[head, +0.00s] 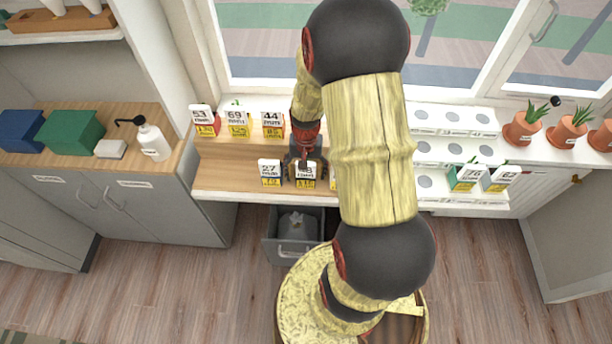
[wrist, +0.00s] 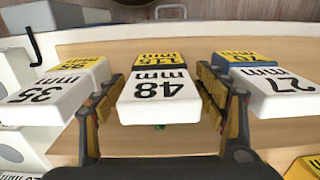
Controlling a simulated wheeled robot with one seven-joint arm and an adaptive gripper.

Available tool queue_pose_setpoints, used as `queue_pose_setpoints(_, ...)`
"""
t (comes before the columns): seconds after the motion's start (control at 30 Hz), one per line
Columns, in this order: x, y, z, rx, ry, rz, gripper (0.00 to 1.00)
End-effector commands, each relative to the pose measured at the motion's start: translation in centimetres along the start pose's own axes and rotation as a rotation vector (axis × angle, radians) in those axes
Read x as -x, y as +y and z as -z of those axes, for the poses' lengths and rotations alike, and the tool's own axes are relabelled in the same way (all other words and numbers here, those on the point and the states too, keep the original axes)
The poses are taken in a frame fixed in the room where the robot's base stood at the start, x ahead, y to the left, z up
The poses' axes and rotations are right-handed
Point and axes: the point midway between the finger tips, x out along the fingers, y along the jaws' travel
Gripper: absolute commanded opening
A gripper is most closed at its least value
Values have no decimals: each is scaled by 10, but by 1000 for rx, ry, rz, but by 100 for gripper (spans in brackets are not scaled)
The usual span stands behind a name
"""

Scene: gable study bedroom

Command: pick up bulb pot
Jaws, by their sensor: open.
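Several small square pots with numbered white-and-coloured labels stand on a stepped wooden stand. The pot marked 48 (wrist: 160,90) is white and yellow, with a bit of green showing at its edge. It also shows in the head view (head: 305,178), on the lower step, its number partly unclear. My gripper (head: 305,163) is open over this pot. In the wrist view its two fingers stand on either side of the 48 pot, with gaps visible; I see no clear contact. The pot marked 27 (wrist: 285,92) is on one side, the pot marked 35 (wrist: 50,92) on the other.
More labelled pots (head: 238,122) stand on the upper step. A white tray rack (head: 455,120) with round holes holds two green-sided pots. Terracotta pots (head: 522,130) stand on the sill at right. My arm hides part of the stand.

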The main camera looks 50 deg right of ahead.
Motion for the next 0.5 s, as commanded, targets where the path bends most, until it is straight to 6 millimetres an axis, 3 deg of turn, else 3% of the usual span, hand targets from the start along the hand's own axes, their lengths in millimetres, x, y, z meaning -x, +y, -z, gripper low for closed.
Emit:
queue_pose_setpoints(0.17, 1, 0, 0, 0, 1, 0, 70)
queue_pose_setpoints(0.5, 1, 0, 0, 0, 0, 0, 51)
